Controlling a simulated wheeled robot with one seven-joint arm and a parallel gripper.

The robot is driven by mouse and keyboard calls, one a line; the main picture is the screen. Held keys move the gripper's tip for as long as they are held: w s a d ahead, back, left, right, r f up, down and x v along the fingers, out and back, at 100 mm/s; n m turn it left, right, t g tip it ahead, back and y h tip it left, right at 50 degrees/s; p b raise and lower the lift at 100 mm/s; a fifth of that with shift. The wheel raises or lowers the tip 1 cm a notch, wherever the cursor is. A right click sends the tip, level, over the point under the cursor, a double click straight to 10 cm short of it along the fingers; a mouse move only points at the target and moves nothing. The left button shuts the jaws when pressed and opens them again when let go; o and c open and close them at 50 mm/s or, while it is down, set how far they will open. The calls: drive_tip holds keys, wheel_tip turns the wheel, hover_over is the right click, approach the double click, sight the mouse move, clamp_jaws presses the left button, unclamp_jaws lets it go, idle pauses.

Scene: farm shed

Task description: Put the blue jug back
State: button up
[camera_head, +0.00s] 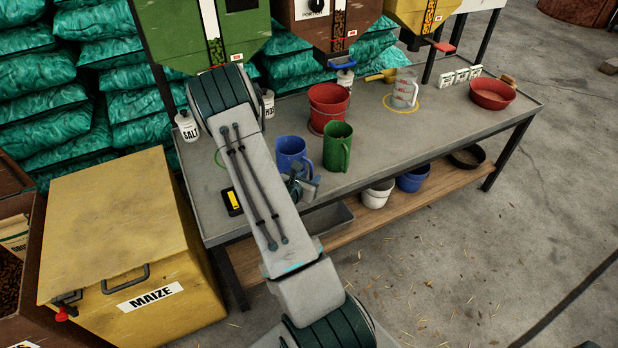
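The blue jug (292,152) stands upright on the grey workbench (440,125), left of the green jug (337,150). My arm comes up from the bottom and passes in front of the bench. My gripper (302,186) is low at the near side of the blue jug, overlapping its lower part in the picture. Whether the fingers touch the jug, or are open or shut, cannot be made out. A green ring outline (218,160) shows on the bench left of my arm, partly hidden by it. No blue ring is visible.
A red bucket (327,106) stands behind the jugs. A clear measuring jug (404,90) stands by a yellow ring, with a red bowl (491,94) farther right. Hoppers hang above the back edge. A yellow maize bin (125,240) stands left. The bench's right front is clear.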

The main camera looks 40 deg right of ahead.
drive_tip(key=shift+r, duration=0.15)
drive_tip(key=v, duration=1.2)
drive_tip(key=s+a+r+m+g+y, duration=0.25)
drive_tip(key=s+r+m+g, duration=0.55)
drive_tip(key=r+m, duration=0.45)
drive_tip(key=s+a+r+m+t+y, duration=0.2)
drive_tip(key=a+r+m+y, duration=0.2)
drive_tip(key=a, duration=0.5)
drive_tip(key=s+a+r+m+t+y, duration=0.3)
drive_tip(key=a+r+m+y, duration=0.1)
drive_tip(key=a, duration=0.5)
drive_tip(key=shift+a+m+y, duration=0.35)
drive_tip(key=shift+m+y, duration=0.5)
drive_tip(key=shift+y, duration=0.3)
drive_tip(key=shift+s, duration=0.1)
